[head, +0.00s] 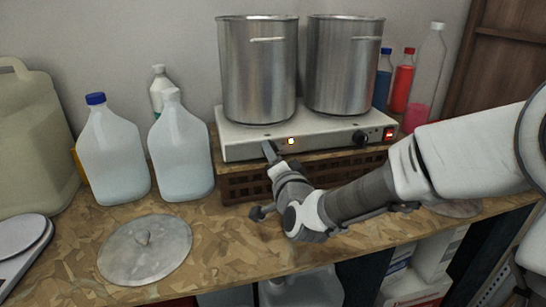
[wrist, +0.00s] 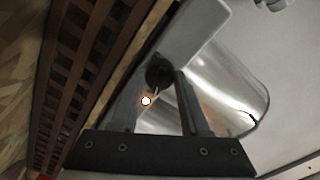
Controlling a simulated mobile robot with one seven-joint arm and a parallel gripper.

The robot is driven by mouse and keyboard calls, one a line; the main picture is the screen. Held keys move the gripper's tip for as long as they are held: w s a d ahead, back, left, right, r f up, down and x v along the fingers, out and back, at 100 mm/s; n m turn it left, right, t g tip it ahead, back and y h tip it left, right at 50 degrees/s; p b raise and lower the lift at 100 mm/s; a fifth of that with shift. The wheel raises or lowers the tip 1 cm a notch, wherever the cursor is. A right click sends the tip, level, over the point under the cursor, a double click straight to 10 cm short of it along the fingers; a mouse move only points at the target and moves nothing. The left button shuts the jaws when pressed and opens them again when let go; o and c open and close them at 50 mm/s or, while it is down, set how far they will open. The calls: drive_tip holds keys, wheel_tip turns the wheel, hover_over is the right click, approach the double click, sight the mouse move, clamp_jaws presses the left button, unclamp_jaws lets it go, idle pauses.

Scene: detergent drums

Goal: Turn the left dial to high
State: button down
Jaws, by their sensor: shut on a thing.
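The white two-burner hotplate (head: 325,141) stands on a brown slatted crate at the back of the bench. My gripper (head: 269,149) is at the left part of its front panel and covers the left dial in the head view. In the wrist view the dark left dial (wrist: 158,72) sits between the fingertips of my gripper (wrist: 160,78), which is shut on it. The dial's pointer setting cannot be read. A lit indicator (head: 291,141) glows just right of my fingers. The black right dial (head: 360,138) is free, beside a red switch (head: 389,134).
Two steel pots (head: 258,75) (head: 345,70) stand on the hotplate. The slatted crate (head: 240,187) is beneath it. White jugs (head: 112,155) (head: 181,152) stand close on the left. A round metal lid (head: 145,250) lies on the bench front. Bottles (head: 402,82) stand at the back right.

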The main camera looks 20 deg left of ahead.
drive_tip(key=shift+c, duration=2)
unclamp_jaws()
